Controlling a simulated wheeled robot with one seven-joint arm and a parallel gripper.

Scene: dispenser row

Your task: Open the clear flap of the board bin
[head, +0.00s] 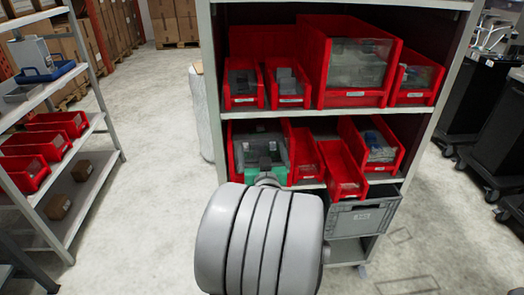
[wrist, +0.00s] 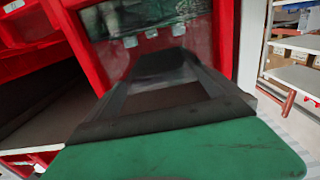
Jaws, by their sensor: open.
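A red bin with a clear flap (head: 258,143) stands at the left of the lower shelf in the head view. In the wrist view its clear flap (wrist: 105,22) fills the top middle between red walls, with dim greenish shapes and pale tags behind it. I cannot read a label that says it is the board bin. My gripper (head: 265,163), green with dark fingers, is right in front of this flap. In the wrist view my gripper (wrist: 165,62) points at the flap, open and with nothing seen in it. Contact cannot be told. My arm hides the bin's lower front.
A narrow red bin (head: 343,172) and a wider flapped bin (head: 375,145) stand to the right. More red bins (head: 357,68) fill the shelf above. A grey crate (head: 362,218) sits below. A side rack (head: 50,145) stands left, with open floor between.

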